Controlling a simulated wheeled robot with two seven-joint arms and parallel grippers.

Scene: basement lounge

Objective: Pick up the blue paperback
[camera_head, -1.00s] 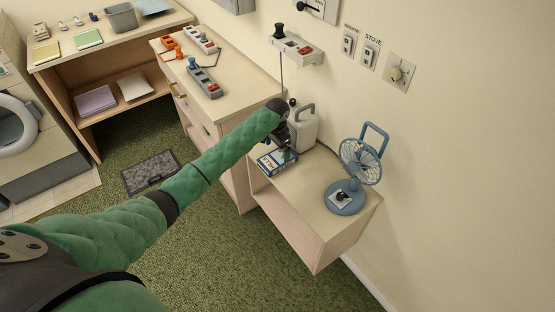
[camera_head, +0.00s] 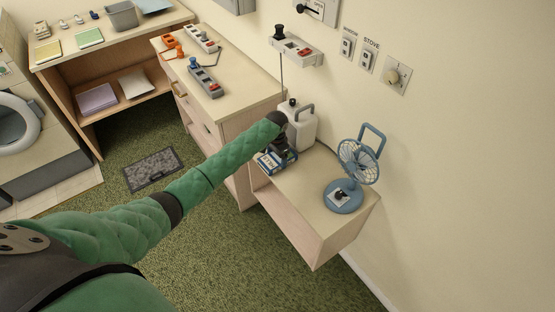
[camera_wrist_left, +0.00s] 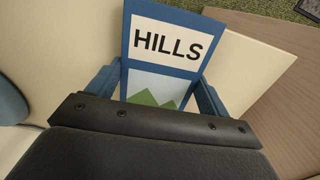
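The blue paperback (camera_head: 272,163), with HILLS on a white label, is at the near-left end of the small wall cabinet's top (camera_head: 313,190). In the left wrist view the paperback (camera_wrist_left: 165,42) stands between the two blue fingers of my left gripper (camera_wrist_left: 160,80), which press its left and right edges. Its lower part is hidden behind the dark gripper body. In the head view my left gripper (camera_head: 283,152) is over the book and hides part of it. I cannot tell whether the book is clear of the cabinet top. My right gripper is not in view.
A blue fan (camera_head: 345,194) stands to the right on the same cabinet. A drawer unit (camera_head: 238,95) with switch boxes adjoins on the left. The wall is close behind.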

